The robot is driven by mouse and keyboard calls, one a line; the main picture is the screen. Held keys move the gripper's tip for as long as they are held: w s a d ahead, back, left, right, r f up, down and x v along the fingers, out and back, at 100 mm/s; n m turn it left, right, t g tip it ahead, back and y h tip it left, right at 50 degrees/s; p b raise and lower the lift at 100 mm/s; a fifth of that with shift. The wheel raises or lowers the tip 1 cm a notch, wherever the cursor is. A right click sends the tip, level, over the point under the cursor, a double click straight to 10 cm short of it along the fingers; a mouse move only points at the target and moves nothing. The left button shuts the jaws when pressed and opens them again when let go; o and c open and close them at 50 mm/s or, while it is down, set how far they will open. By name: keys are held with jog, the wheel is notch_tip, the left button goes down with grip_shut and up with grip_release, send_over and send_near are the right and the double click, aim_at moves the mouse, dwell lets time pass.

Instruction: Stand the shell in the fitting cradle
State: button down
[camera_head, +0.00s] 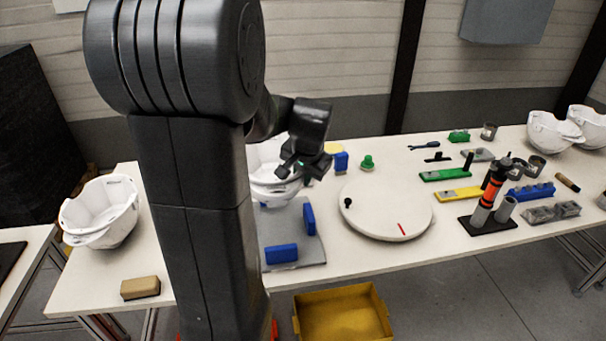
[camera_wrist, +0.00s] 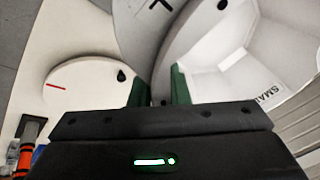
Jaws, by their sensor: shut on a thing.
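The white shell (camera_head: 268,185) is in my gripper (camera_head: 292,170), held by its rim over the back of the grey base plate. In the wrist view my gripper (camera_wrist: 158,92) has its green fingertips on either side of the shell's edge. The shell (camera_wrist: 225,75) shows its white inside and a label beginning "SMA". The fitting cradle (camera_head: 283,252) appears to be the grey plate with blue blocks near the table's front. My arm hides its left part and part of the shell. I cannot tell whether the shell touches the plate or blocks.
A round white turntable (camera_head: 385,208) with a red mark stands just right of the plate. Another white shell (camera_head: 100,212) and a tan block (camera_head: 140,288) are at left. A black stand with an orange-banded post (camera_head: 488,205) is at right. A yellow bin (camera_head: 343,315) is below.

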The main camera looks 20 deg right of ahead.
notch_tip(320, 180, down, 12)
jog(key=b, duration=0.8)
jog(key=shift+f+b, duration=0.95)
dwell(0.4)
jog(key=c, duration=1.3)
grip_release()
jog(key=v, duration=1.4)
jog(key=shift+p, duration=0.35)
jog(key=shift+f, duration=0.1)
